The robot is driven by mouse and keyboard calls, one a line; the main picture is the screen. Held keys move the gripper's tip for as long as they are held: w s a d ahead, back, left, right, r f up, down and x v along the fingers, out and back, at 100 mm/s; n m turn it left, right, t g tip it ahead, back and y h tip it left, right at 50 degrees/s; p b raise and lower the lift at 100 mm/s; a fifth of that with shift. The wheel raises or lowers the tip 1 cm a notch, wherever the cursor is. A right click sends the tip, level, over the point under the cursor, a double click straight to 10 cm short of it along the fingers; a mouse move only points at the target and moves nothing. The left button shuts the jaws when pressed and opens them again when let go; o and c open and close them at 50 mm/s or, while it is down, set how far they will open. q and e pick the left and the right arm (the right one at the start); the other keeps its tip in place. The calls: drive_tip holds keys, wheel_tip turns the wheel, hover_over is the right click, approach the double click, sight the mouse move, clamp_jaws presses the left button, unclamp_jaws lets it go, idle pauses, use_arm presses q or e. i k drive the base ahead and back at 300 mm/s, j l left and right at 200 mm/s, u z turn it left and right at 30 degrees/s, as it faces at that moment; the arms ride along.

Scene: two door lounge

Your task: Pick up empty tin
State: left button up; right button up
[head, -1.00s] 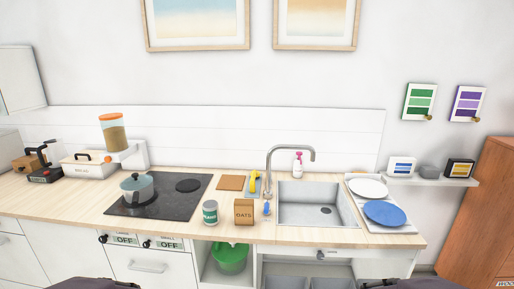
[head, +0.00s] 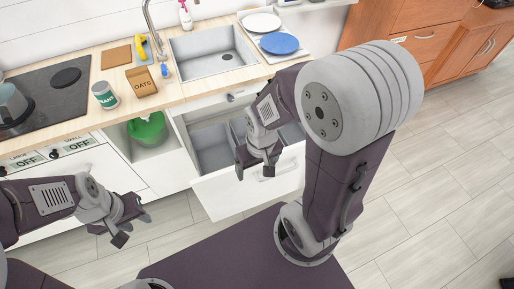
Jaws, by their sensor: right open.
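A small white and green tin (head: 105,95) with lettering on its label stands upright on the wooden counter (head: 105,53), right of the hob. I cannot tell whether it is empty. My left gripper (head: 133,228) is open and empty, low in front of the cabinets and well below the tin. My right gripper (head: 255,171) is open, in front of the pulled-out drawer (head: 236,190) under the sink. Grey bins (head: 213,148) show inside this drawer.
A brown oats box (head: 142,82) stands right beside the tin. The hob with a pot (head: 12,104) is at left. The sink (head: 213,60) and plates (head: 279,43) are to the right. A green bin (head: 147,128) sits in an open cabinet. The floor at right is clear.

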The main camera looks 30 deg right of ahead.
sight(102, 90)
drive_tip(key=k+z, duration=0.1)
drive_tip(key=z, duration=1.05)
drive_tip(key=u, duration=1.55)
drive_tip(key=i+j+z, duration=0.45)
drive_tip(key=z, duration=0.2)
drive_tip(key=i+j+z, duration=0.3)
drive_tip(key=j+z, duration=0.3)
drive_tip(key=j, duration=0.15)
drive_tip(key=i+j+z, duration=0.1)
drive_tip(key=j+z, duration=0.55)
drive_tip(key=j, duration=0.2)
drive_tip(key=j+z, duration=0.3)
drive_tip(key=j, duration=0.1)
